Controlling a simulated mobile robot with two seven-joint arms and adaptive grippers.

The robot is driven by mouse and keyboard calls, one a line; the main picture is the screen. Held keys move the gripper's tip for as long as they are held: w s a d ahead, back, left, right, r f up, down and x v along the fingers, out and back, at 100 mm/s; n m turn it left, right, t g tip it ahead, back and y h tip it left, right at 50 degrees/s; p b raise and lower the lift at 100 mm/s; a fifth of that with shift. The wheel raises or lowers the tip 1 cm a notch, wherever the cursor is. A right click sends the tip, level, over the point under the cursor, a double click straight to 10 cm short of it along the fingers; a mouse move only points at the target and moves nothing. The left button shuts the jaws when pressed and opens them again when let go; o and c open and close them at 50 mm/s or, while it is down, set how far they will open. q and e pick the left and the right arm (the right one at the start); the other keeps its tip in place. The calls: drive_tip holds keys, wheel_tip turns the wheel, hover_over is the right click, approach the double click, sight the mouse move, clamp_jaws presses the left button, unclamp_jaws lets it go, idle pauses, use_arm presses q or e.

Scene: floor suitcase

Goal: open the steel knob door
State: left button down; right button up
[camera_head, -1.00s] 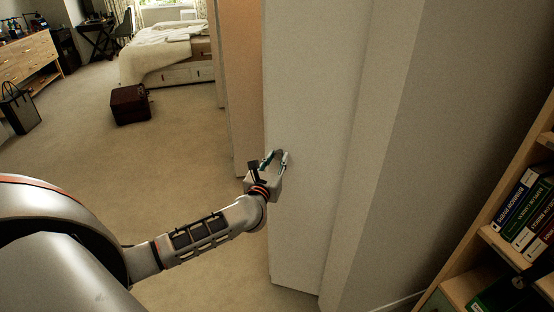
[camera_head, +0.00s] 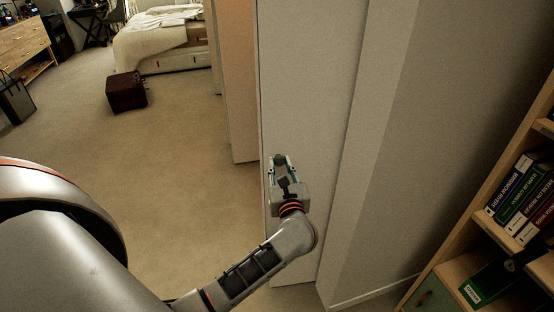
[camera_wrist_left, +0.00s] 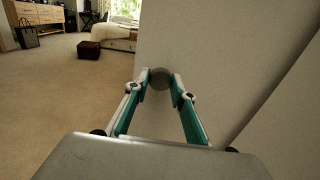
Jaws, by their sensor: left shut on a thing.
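The pale door (camera_head: 312,110) stands upright in the middle of the head view, with its free edge toward the left. Its round steel knob (camera_wrist_left: 160,78) shows between the fingertips in the left wrist view, and its top shows in the head view (camera_head: 279,159). My left gripper (camera_head: 281,163) is shut on the knob, with one finger on each side of it. The same gripper (camera_wrist_left: 161,80) fills the lower middle of the wrist view. My right gripper is not in view.
A wooden bookshelf (camera_head: 478,207) with books stands at the right, beyond a grey wall (camera_head: 440,130). Open carpet (camera_head: 175,155) lies to the left, with a dark red suitcase (camera_head: 126,92) on it. A bed (camera_head: 165,45) stands at the back.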

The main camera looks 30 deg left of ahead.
use_arm(q)
drive_tip(key=shift+s+d+n+g+y+b, duration=0.3)
drive_tip(key=shift+s+d+n+g+y, duration=0.25)
drive_tip(key=shift+d, duration=0.25)
drive_tip(key=c, duration=1.7)
unclamp_jaws()
drive_tip(key=v, duration=0.7)
drive_tip(key=shift+s+d, duration=0.15)
drive_tip(key=shift+d, duration=0.05)
